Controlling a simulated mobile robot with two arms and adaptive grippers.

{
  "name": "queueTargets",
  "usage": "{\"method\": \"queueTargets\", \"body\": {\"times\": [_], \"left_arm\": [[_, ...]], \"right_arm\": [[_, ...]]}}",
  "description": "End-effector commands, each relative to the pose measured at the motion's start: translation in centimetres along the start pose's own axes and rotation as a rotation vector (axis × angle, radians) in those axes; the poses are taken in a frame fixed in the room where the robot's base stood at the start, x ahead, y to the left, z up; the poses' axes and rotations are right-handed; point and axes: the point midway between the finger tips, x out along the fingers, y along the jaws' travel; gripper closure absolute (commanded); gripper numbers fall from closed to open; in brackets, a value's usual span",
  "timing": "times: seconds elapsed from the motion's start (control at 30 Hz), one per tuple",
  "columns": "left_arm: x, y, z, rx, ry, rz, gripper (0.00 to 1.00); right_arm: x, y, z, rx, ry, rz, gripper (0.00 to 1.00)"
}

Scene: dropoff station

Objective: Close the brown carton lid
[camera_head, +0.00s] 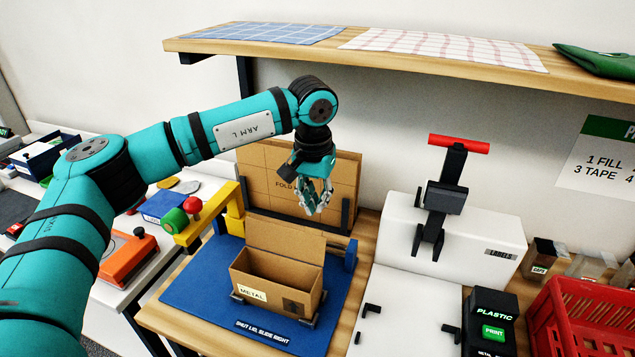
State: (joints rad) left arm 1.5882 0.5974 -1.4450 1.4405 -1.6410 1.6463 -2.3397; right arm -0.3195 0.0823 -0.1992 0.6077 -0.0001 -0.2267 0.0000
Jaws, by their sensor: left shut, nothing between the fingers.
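The brown carton (262,280) with a "METAL" label stands on the blue mat (192,292). Its lid (284,242) stands up from the back edge, so the carton is open at the top. My left gripper (313,208) points down above and behind the lid, a little to its right. It is shut and empty, apart from the lid as far as I can tell. My right gripper is not in view.
Flat brown cardboard (345,175) stands in a rack behind the carton. A yellow tape device (212,217) is to its left. A white press with a red handle (458,144) is to the right. A wooden shelf (390,55) hangs above.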

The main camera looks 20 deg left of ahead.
Motion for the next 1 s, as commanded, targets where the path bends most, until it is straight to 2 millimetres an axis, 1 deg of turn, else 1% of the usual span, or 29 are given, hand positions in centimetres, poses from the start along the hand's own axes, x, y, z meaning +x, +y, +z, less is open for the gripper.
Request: {"method": "queueTargets", "body": {"times": [0.03, 0.07, 0.13, 0.23, 0.33, 0.4, 0.47, 0.57, 0.83, 1.0], "left_arm": [[0.7, 0.0, 0.0, -0.001, -0.004, 0.0, 1.0], [1.3, 0.0, 0.1, -0.001, -0.004, -0.001, 1.0], [2.3, 0.0, 0.1, -0.001, -0.003, 0.0, 1.0], [3.5, 0.1, 0.0, -0.001, -0.002, 0.001, 1.0], [4.3, 0.1, 0.0, -0.001, 0.0, 0.001, 1.0], [4.6, 0.1, 0.0, -0.001, 0.0, 0.002, 1.0], [4.7, 0.1, 0.0, -0.001, 0.0, 0.002, 1.0], [4.7, 0.1, 0.0, -0.001, 0.0, 0.002, 1.0], [4.7, 0.1, -0.1, 0.0, 0.008, 0.002, 1.0], [4.7, 0.1, -0.3, 0.0, 0.042, 0.002, 1.0]], "right_arm": [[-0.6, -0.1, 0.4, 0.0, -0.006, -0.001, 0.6], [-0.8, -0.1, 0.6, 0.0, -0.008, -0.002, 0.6], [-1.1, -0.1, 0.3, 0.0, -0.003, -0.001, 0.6], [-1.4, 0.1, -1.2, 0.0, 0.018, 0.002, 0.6], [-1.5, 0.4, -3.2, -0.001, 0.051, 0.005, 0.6], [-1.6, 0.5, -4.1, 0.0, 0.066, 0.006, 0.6], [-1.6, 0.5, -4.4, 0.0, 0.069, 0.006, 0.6], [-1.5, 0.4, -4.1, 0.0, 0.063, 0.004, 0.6], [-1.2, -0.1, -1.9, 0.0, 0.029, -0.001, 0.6], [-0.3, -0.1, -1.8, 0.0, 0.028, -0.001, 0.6]]}}
